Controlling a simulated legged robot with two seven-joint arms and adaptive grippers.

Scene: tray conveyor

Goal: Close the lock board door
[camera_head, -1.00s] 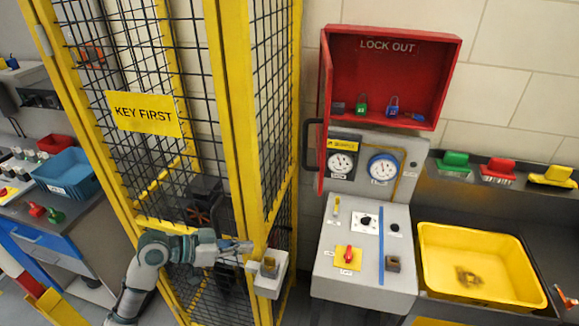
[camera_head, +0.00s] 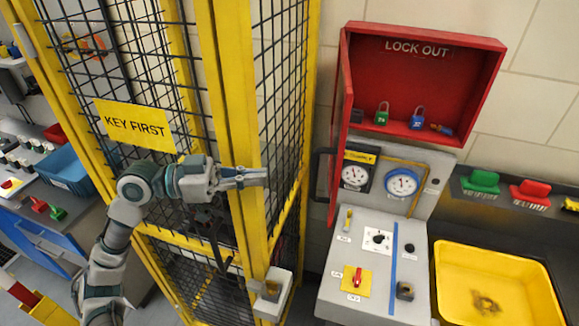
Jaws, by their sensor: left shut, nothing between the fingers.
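The red lock board (camera_head: 428,88) marked "LOCK OUT" hangs on the wall at the upper right. Its door (camera_head: 341,120) stands open, swung out on the left side and seen nearly edge-on, with a dark handle (camera_head: 322,172) at its lower left. A green padlock (camera_head: 382,114) and a blue padlock (camera_head: 418,117) are inside the board. My left gripper (camera_head: 262,177) is shut and empty. It points right in front of the yellow cage post, to the left of the door and apart from it in the picture. My right gripper is not in view.
The yellow mesh cage (camera_head: 237,120) with a "KEY FIRST" sign stands left of the board. A grey control panel (camera_head: 375,270) with gauges is below the board. A yellow bin (camera_head: 500,255) is at the lower right. Brushes (camera_head: 480,182) hang on the wall rail.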

